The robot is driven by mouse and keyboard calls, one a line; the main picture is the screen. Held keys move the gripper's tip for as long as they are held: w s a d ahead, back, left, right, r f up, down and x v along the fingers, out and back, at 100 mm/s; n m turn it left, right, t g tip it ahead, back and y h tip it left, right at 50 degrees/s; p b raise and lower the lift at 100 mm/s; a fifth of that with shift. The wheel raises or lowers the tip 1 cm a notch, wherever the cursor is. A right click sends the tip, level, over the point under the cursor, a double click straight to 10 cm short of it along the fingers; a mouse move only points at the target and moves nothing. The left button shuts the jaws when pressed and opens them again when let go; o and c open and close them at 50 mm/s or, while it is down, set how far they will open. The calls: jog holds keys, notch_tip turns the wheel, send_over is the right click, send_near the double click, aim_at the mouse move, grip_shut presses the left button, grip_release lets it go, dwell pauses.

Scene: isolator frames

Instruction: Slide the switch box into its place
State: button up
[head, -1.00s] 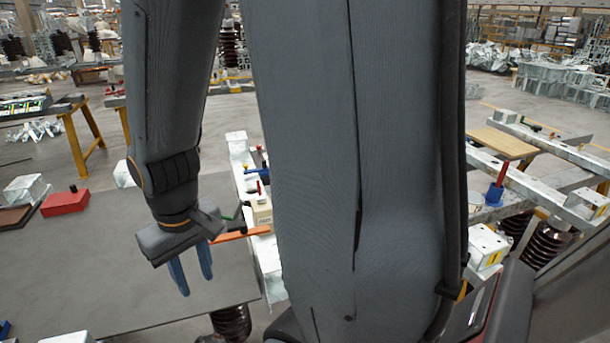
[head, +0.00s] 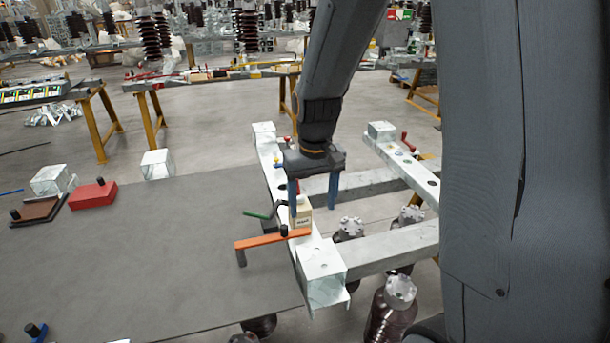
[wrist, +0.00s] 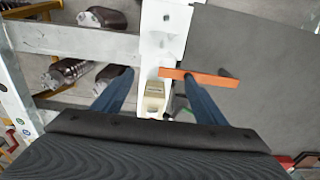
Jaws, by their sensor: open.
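The switch box appears to be the small beige box with a dark label (head: 303,213). It sits on the white steel beam (head: 273,172) at the table's right edge, and also shows in the wrist view (wrist: 155,92). My gripper (head: 313,208) is open and points down over the beam beside the box. In the wrist view its blue fingers (wrist: 159,74) are spread, with the box between them in the picture. I cannot tell whether either finger touches it. In the head view the left finger partly overlaps the box.
An orange bar (head: 271,238) and a green-handled lever (head: 258,214) lie close to the box. The grey tabletop (head: 150,250) is mostly clear, with a red block (head: 93,195) at its left. Ribbed insulators (head: 390,310) and a second beam (head: 408,165) stand to the right.

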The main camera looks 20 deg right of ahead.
jog(key=p, duration=0.2)
send_over(299, 203)
jog(key=shift+w+d+f+g, duration=0.25)
jog(key=shift+w+f+g, duration=0.1)
jog(key=shift+f, duration=0.35)
jog(key=shift+w+f, duration=0.2)
jog(key=shift+f, duration=0.05)
jog(key=shift+f+b, duration=0.4)
jog(key=shift+b, duration=0.1)
notch_tip(299, 203, down, 9)
jog(key=b, duration=0.5)
jog(key=shift+f, duration=0.1)
jog(key=shift+c, duration=0.2)
jog(key=c, duration=1.5)
jog(key=shift+o, duration=0.2)
